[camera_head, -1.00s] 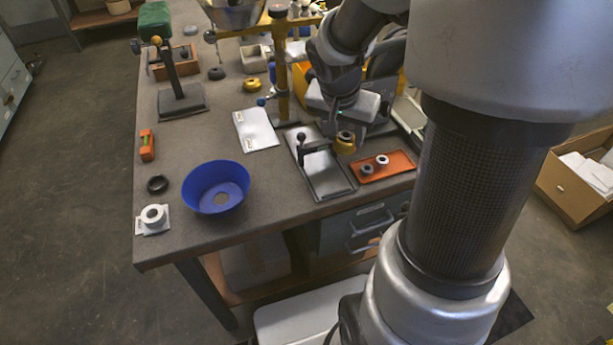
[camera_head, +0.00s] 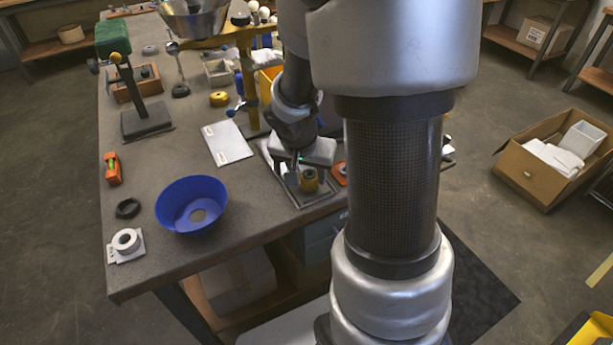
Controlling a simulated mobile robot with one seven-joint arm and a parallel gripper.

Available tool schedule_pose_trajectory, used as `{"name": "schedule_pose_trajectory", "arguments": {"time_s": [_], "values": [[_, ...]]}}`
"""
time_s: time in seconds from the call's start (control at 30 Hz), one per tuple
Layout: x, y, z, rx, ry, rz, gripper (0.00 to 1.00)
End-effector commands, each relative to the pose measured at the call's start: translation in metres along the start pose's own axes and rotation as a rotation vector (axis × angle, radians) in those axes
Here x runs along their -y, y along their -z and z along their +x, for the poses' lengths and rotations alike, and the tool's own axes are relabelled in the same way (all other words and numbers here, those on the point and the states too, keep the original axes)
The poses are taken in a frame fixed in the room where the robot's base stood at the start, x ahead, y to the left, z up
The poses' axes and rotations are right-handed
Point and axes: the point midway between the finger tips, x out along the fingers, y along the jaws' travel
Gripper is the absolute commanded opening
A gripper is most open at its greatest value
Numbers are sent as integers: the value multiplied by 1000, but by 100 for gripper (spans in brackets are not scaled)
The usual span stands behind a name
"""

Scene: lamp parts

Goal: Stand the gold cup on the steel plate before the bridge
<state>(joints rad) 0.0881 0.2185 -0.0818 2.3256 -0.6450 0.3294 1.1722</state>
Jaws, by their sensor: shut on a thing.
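The gold cup (camera_head: 309,180) is a small yellow-gold piece with a dark top, held in my gripper (camera_head: 303,168). My gripper is shut on it, low over the dark tray (camera_head: 318,197) at the table's front edge; I cannot tell the gap beneath it. A pale flat plate (camera_head: 227,143) with small labels, which looks like the steel plate, lies bare to the left of my gripper. The gold bridge (camera_head: 247,85) stands behind the plate and my gripper, partly hidden by my arm.
A blue bowl (camera_head: 191,204), a black ring (camera_head: 127,208) and a white ring on a square base (camera_head: 126,243) are at the front left. An orange level (camera_head: 113,168) lies at the left edge. An orange tray (camera_head: 341,171) is mostly hidden behind my arm.

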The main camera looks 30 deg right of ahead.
Motion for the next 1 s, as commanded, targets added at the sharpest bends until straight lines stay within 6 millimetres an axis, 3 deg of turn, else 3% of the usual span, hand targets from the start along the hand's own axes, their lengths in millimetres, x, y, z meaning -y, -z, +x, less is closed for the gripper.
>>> {"name": "schedule_pose_trajectory", "arguments": {"time_s": [0.47, 0.5, 0.6, 1.0], "values": [[0, -5, 11, -1, 1, -1, 18], [0, -4, 11, 0, 0, -1, 43], [0, -4, 10, 0, 0, -1, 60], [0, -2, 3, 0, 1, 0, 60]]}}
